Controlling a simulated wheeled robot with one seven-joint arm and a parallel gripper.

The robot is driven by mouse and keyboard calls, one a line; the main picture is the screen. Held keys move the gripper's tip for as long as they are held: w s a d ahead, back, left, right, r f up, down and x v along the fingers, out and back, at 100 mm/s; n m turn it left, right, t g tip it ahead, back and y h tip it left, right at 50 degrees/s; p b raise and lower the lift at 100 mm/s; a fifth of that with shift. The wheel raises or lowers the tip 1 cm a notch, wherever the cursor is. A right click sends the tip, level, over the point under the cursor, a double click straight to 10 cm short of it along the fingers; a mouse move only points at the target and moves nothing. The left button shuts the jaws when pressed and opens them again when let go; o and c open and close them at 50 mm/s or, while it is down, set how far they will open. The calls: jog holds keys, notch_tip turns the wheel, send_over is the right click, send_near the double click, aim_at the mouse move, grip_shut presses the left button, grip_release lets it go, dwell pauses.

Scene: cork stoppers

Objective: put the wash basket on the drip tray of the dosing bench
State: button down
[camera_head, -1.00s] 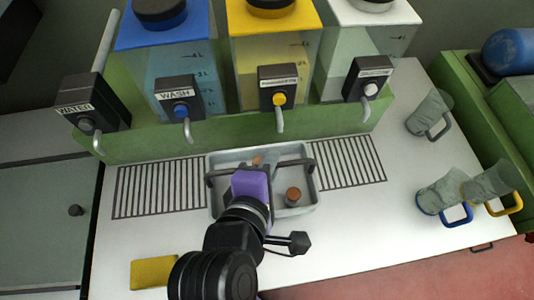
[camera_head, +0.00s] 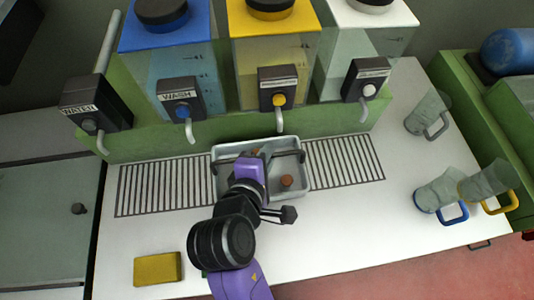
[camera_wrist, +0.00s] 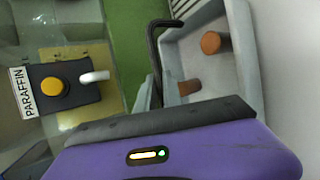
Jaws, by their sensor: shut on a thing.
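The wash basket (camera_head: 300,192) is a pale grey tray with black handles. It is in the middle of the dosing bench in the head view, with brown corks (camera_head: 287,181) inside. The drip tray (camera_head: 345,165) is a slatted strip along the foot of the dispensers. The basket covers its middle; I cannot tell whether it rests there or hovers. The wrist view shows the basket (camera_wrist: 228,85), a black handle (camera_wrist: 155,60) and two corks.
Dispensers with taps (camera_head: 279,100) stand just behind the basket. Grey mugs (camera_head: 440,190) stand at the right. A yellow block (camera_head: 158,269) lies at the front left. The white bench top (camera_head: 370,225) is clear right of my arm.

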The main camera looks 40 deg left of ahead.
jog(key=shift+w+a+f, duration=0.1)
jog(key=shift+a+f, duration=0.05)
jog(key=shift+f, duration=0.6)
jog(key=c, duration=1.5)
grip_release()
jog(key=shift+s+r, duration=0.2)
jog(key=v, duration=1.1)
jog(key=shift+s, duration=0.25)
jog(key=shift+r, duration=0.15)
